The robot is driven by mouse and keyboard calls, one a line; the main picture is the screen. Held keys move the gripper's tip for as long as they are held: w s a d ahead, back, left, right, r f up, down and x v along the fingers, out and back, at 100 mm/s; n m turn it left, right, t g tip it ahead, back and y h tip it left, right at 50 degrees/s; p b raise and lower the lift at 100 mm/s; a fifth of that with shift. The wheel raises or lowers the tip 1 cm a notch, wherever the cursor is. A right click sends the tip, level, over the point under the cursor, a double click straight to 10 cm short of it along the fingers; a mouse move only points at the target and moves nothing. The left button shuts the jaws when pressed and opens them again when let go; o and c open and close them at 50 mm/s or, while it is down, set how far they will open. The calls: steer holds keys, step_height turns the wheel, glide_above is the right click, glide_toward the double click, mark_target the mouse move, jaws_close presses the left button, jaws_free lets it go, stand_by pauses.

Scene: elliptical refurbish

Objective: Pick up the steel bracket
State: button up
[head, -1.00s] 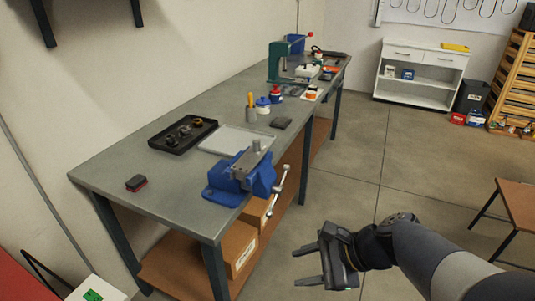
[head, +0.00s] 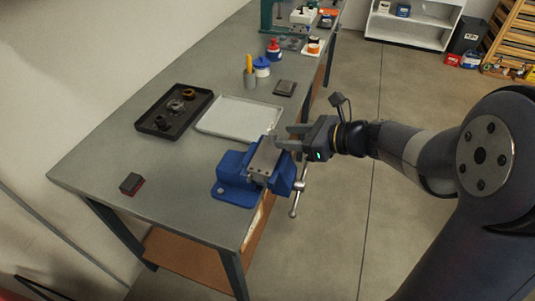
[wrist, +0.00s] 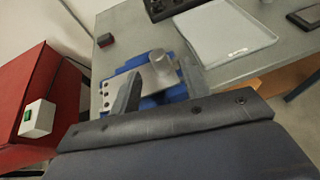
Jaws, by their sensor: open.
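The steel bracket (head: 264,158) is a grey metal plate with small holes, sitting in the top of the blue vise (head: 234,188) at the bench's front edge. In the wrist view the bracket (wrist: 155,76) shows a round upright post, seen between my two fingers. My gripper (head: 280,137) is open, beside the bracket on its right and far side in the head view, with its fingers pointing left. It partly covers that end of the bracket. I cannot tell whether the fingers touch it.
A white tray (head: 238,118) and a black tray (head: 152,121) with dark round parts lie behind the vise. A small dark red-edged block (head: 132,183) lies left. The vise handle (head: 297,199) sticks out over the floor. A red cabinet (wrist: 38,100) shows at left in the wrist view.

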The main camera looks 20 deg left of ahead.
mark_target(273, 132)
steer(key=x, duration=0.3)
steer(key=p+x, duration=0.1)
steer(key=x, duration=0.1)
steer(key=shift+a+r, duration=0.25)
jaws_close()
stand_by(0.4)
